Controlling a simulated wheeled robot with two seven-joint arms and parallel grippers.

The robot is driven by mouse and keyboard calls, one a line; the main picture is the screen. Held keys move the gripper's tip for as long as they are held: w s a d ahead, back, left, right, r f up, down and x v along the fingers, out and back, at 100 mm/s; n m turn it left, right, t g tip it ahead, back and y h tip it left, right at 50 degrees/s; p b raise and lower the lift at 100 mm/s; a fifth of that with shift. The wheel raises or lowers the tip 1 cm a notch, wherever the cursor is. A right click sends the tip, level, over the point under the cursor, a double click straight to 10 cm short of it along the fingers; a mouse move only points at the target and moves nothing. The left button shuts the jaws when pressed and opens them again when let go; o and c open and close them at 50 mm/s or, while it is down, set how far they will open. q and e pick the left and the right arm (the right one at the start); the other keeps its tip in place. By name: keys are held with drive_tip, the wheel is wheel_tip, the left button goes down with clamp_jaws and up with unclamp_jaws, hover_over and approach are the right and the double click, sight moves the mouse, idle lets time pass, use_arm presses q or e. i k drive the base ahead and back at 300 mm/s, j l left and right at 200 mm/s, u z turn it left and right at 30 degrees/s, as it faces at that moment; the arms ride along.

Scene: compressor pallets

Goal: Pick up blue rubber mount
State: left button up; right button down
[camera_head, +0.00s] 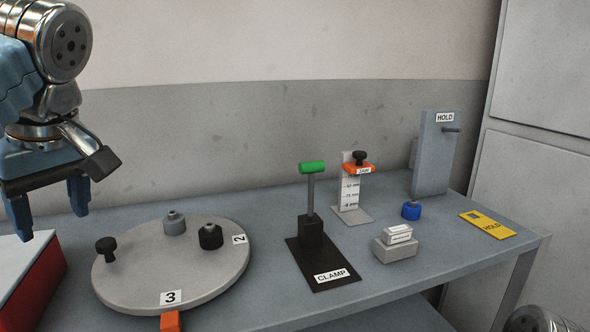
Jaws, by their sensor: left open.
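The blue rubber mount (411,211) is a small blue cylinder with a grey stud on top. It stands upright on the grey-blue table (372,287), at the right, in front of the upright HOLD panel (432,155). My left gripper (48,214) hangs at the far left with its fingers pointing down. It is open and empty, far from the blue mount. My right gripper does not show.
A red box (38,288) is at left.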

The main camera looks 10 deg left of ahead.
sight(411, 210)
drive_tip(key=k, duration=1.2)
